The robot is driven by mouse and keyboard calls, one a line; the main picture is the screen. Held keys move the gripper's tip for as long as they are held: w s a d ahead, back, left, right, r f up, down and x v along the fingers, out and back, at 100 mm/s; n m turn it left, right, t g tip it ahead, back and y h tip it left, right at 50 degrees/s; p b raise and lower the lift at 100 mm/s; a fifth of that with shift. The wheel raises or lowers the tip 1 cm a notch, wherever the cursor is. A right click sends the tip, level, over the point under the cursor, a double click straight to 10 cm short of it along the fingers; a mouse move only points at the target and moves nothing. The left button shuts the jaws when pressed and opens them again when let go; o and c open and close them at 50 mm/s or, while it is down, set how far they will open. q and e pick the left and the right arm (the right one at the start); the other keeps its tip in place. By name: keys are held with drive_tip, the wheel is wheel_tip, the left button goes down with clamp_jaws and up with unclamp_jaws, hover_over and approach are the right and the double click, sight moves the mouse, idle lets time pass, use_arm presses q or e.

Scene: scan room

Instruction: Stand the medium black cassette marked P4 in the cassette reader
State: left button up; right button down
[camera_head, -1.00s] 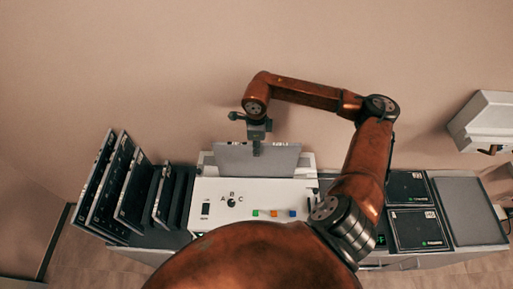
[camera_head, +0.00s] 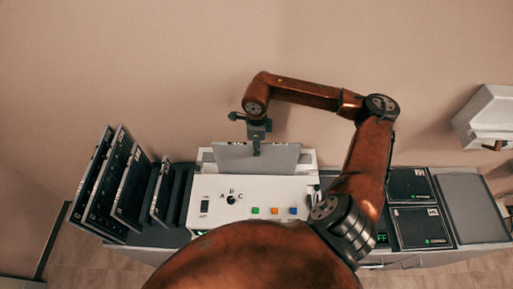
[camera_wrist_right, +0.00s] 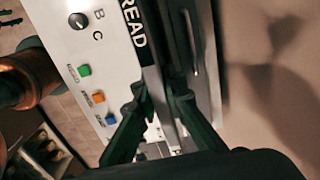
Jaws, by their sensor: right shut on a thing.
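The cassette reader (camera_head: 270,190) is a white box with a dial lettered A, B, C and green, orange and blue buttons. It also shows in the right wrist view (camera_wrist_right: 88,40). A cassette (camera_head: 225,158) stands upright at the reader's back, its plain grey face toward the head camera. Its lower edge is hidden behind the reader's front part; no P4 mark is visible. My right gripper (camera_head: 257,150) is shut on the cassette's top edge, with fingers either side of the thin plate in the right wrist view (camera_wrist_right: 165,105). My left gripper is not in view.
A rack (camera_head: 150,236) holding several upright dark cassettes stands left of the reader. Two black cassettes (camera_head: 408,186) (camera_head: 422,228) lie flat at right, beside a grey panel (camera_head: 472,210). A white wall unit (camera_head: 488,118) is at far right. The wall is close behind the reader.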

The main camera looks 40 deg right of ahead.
drive_tip(key=shift+f+b, duration=1.7)
drive_tip(key=shift+f, duration=0.4)
drive_tip(key=c, duration=2)
unclamp_jaws()
drive_tip(key=shift+o, duration=0.5)
drive_tip(key=shift+f, duration=0.1)
